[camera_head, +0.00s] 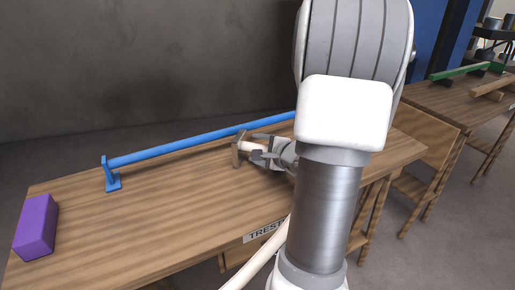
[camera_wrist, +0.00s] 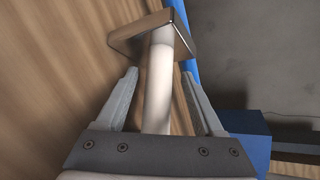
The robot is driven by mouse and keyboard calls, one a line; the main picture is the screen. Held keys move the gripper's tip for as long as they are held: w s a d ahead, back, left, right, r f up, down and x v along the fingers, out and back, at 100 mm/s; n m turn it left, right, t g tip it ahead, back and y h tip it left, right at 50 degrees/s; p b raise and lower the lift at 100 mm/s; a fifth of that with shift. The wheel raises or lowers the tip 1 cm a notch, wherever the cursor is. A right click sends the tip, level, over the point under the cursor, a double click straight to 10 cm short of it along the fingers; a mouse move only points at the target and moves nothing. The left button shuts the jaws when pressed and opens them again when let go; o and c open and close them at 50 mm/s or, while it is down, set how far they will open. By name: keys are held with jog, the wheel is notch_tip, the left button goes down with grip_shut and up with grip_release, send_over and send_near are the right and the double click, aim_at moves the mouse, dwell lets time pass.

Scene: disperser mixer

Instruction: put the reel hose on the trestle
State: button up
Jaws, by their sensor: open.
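The trestle (camera_head: 150,225) is a long wooden table with a label reading "TREST" on its front edge, the rest hidden by my arm. What appears to be the reel hose (camera_head: 251,147) is a pale cylinder with a square brown end plate, over or on the trestle top. In the wrist view its pale shaft (camera_wrist: 158,88) lies between my fingers, with the plate (camera_wrist: 150,35) beyond the tips. My gripper (camera_head: 259,146) is open around the shaft. I cannot tell whether the plate touches the table. The shaft's near end is hidden behind the gripper body.
A blue bar (camera_head: 200,143) on a blue end stand runs along the trestle's back, close to my gripper. A purple block (camera_head: 36,226) lies at the left end. The front left of the tabletop is clear. Another table with a green bar (camera_head: 468,71) stands at the right.

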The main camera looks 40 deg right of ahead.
jog(key=p+v, duration=0.2)
jog(key=v, duration=1)
jog(key=shift+a, duration=0.1)
